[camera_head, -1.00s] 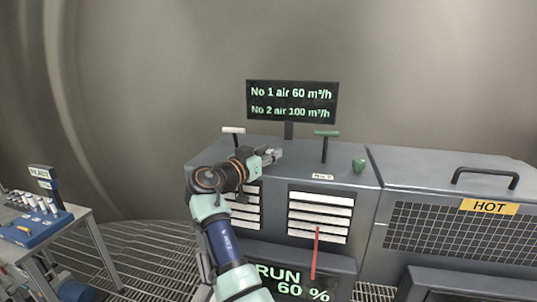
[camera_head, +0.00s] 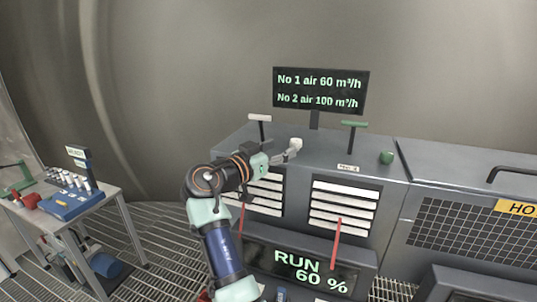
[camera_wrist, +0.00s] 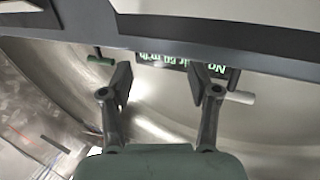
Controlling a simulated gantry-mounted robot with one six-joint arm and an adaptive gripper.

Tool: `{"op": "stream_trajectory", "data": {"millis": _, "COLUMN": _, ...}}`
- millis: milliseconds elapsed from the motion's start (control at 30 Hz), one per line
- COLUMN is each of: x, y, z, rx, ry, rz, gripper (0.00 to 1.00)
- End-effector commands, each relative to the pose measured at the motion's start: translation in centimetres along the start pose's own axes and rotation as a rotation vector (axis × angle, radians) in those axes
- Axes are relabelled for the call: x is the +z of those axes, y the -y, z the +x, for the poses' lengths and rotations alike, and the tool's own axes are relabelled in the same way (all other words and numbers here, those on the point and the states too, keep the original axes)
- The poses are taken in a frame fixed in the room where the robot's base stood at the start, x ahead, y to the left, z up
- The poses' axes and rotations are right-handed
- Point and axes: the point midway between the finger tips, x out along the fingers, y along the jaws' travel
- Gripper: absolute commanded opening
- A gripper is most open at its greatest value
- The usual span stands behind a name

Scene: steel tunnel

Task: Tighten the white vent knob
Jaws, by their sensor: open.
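The white vent knob (camera_head: 297,142) stands on top of the grey cabinet, left of the green knob (camera_head: 386,157). My gripper (camera_head: 291,153) is open, low over the cabinet top, with its fingertips just by the white knob. I cannot tell whether the knob is between the fingers or behind them. In the wrist view, which is upside down, the two fingers (camera_wrist: 161,90) stand well apart, and I make out no knob between them.
A white T-handle (camera_head: 259,117) and a green T-handle (camera_head: 354,124) rise from the cabinet top around my gripper. A display (camera_head: 320,91) stands behind, reading No 1 air 60 and No 2 air 100. Louvred vents with red levers (camera_head: 336,245) are in front. A table (camera_head: 112,196) stands left.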

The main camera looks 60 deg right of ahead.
Motion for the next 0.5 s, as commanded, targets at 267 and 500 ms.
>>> {"op": "stream_trajectory", "data": {"millis": 267, "x": 0.0, "y": 0.0, "z": -4.9, "rx": 0.0, "ry": 0.0, "rz": 0.0, "gripper": 0.61}}
{"op": "stream_trajectory", "data": {"millis": 500, "x": 0.0, "y": -0.1, "z": -5.4, "rx": 0.002, "ry": 0.0, "rz": 0.0, "gripper": 0.61}}
